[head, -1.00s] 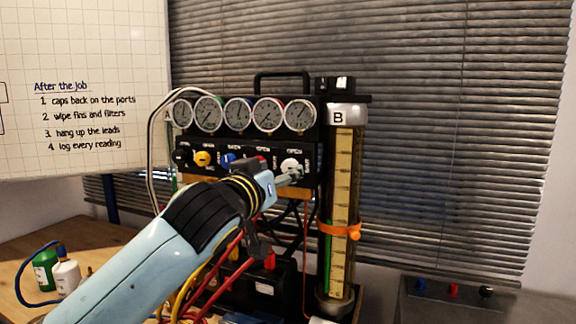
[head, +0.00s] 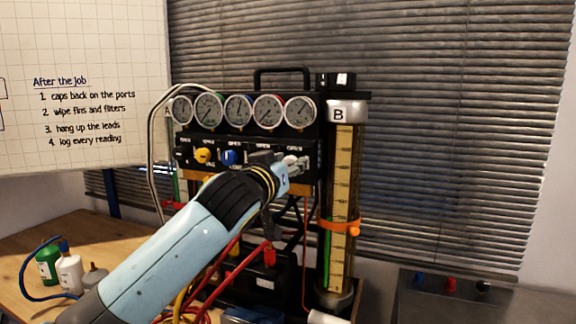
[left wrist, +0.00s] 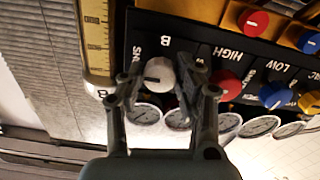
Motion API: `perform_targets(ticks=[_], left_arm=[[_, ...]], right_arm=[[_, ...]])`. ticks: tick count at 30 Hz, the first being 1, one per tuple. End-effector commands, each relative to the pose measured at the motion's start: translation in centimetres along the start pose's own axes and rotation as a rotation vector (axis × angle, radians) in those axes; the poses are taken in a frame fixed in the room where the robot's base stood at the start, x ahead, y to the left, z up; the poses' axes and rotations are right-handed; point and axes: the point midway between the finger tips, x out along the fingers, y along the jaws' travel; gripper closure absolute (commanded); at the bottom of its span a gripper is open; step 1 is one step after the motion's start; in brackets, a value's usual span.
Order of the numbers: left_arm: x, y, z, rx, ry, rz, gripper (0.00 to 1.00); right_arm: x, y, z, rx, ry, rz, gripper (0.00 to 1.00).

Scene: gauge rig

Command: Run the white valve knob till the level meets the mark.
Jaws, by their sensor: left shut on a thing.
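The white valve knob (left wrist: 159,73) sits between the fingers of my left gripper (left wrist: 158,84) in the left wrist view. The gripper is shut on it, with a finger on each side. In the head view, my left gripper (head: 296,163) reaches the right end of the black valve panel and mostly hides the knob. The upright sight tube (head: 342,180), labelled B, stands just right of the panel. It has a yellow scale and an orange mark band (head: 340,226). A green column (head: 327,255) shows low in the tube; its top appears near the band, but the exact gap is unclear.
Yellow (head: 203,155) and blue (head: 230,157) knobs sit left along the panel, below several gauges (head: 239,111). Red and yellow hoses hang beneath my left arm. Bottles (head: 68,270) stand on the table at left. A grey box (head: 455,298) is at lower right.

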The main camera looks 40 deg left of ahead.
Motion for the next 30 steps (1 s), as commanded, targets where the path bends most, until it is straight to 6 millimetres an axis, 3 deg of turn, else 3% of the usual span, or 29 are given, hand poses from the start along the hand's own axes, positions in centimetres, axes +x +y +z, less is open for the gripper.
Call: perform_targets(ticks=[6, 12, 16, 26, 27, 30], left_arm=[[0.0, 0.0, 0.1, -0.033, 0.002, 0.0, 1.0], [0.0, -0.1, 0.3, -0.289, 0.005, 0.001, 1.0], [0.0, -0.1, 0.2, -0.417, 0.002, 0.0, 1.0], [0.0, -0.1, -0.1, -0.456, 0.001, -0.001, 1.0], [0.0, -0.1, -0.1, -0.455, 0.001, 0.0, 0.65], [0.0, -0.1, -0.1, -0.455, 0.001, 0.0, 0.52]], right_arm=[[0.5, 0.0, 0.1, 0.0, 0.0, 0.0, 0.57], [3.0, -0.2, 0.4, 0.0, -0.001, 0.001, 0.57], [3.6, -0.2, 0.4, 0.0, -0.001, 0.001, 0.57], [3.5, -0.2, 0.4, 0.0, -0.001, 0.001, 0.57], [3.5, -0.2, 0.4, 0.0, -0.001, 0.001, 0.57], [3.5, -0.2, 0.4, 0.0, -0.001, 0.001, 0.57]])
